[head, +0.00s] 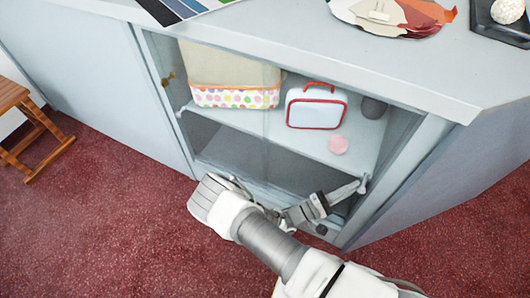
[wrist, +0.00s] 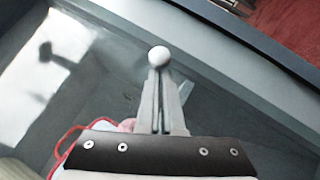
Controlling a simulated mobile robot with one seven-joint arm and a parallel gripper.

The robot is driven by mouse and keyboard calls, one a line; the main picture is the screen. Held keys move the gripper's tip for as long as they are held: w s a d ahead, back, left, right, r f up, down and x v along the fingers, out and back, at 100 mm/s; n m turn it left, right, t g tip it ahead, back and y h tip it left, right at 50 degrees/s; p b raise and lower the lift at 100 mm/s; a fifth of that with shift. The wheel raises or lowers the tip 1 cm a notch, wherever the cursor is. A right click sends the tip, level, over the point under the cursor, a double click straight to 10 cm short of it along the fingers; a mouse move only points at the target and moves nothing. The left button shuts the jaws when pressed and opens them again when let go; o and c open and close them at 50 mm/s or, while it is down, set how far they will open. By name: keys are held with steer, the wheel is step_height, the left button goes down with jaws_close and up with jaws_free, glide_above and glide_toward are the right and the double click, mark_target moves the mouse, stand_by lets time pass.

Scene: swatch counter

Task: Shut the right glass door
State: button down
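The glass-fronted cabinet (head: 165,60) fills the middle of the head view. The glass is faint, and I cannot clearly make out the right door's edges. A small white round knob (head: 363,179) is at the right side of the front. My gripper (head: 357,187) reaches up to it from below. In the wrist view the knob (wrist: 159,56) sits right at the tips of my gripper (wrist: 160,75). The two fingers are close together, with no object visible between them. I cannot tell whether the tips touch the knob.
A second white knob (head: 180,112) is at the left. A wooden stool (head: 30,125) stands far left. Red carpet (head: 110,220) is clear.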

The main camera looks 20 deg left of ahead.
steer(key=shift+d+r, duration=0.1)
steer(key=shift+d, duration=0.25)
steer(key=shift+a, duration=0.15)
steer(key=w+a+f+b+v, duration=0.1)
steer(key=w+a+v, duration=0.1)
steer(key=v, duration=1.1)
steer(key=shift+w, duration=0.2)
